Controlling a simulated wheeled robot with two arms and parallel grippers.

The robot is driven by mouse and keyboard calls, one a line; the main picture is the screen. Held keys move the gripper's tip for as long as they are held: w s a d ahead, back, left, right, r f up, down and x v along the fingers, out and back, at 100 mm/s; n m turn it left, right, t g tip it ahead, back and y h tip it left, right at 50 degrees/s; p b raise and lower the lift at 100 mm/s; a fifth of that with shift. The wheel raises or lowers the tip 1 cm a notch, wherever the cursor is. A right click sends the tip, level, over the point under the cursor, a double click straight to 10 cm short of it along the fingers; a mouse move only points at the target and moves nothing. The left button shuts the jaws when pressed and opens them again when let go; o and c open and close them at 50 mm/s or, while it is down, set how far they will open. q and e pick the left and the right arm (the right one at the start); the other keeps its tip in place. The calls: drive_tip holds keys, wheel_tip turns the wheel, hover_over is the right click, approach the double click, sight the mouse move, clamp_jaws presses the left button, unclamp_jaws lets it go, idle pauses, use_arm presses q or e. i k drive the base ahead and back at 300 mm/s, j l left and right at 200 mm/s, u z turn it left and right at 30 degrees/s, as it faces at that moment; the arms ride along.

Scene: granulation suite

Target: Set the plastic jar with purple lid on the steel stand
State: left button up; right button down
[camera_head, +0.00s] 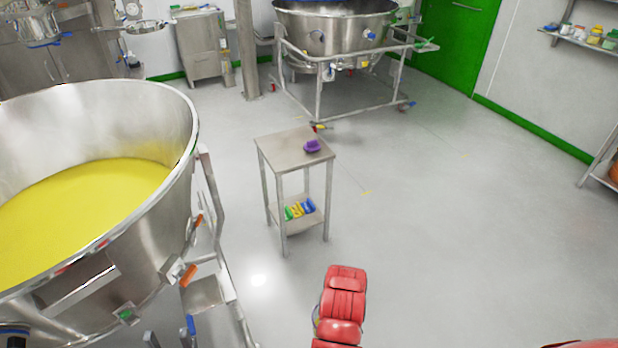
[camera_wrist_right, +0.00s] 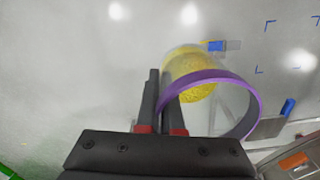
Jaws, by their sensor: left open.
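The steel stand (camera_head: 286,143) is a small table with a lower shelf, standing on the floor near the middle of the head view. A small purple object (camera_head: 312,146) sits at its right edge; I cannot tell what it is. In the right wrist view, my right gripper (camera_wrist_right: 163,100) has its two dark fingers close together at the purple lid (camera_wrist_right: 240,92) of a clear plastic jar with yellow contents (camera_wrist_right: 196,88). The jar's far parts are hard to make out.
A large steel bowl (camera_head: 150,100) of yellow powder stands at the left, close to the stand. Coloured items (camera_head: 298,209) lie on the stand's lower shelf. A wheeled steel vessel (camera_head: 335,35) stands behind. The floor right of the stand is clear.

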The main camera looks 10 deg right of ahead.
sight(285, 156)
drive_tip(key=i+l+u, duration=0.1)
drive_tip(key=i+l, duration=0.25)
drive_tip(key=l, duration=0.3)
drive_tip(key=i+l+u, duration=0.15)
drive_tip(key=l, duration=0.2)
drive_tip(key=i+l, duration=0.2)
drive_tip(key=l, duration=0.15)
drive_tip(key=i+l+u, duration=0.15)
drive_tip(key=l, duration=0.2)
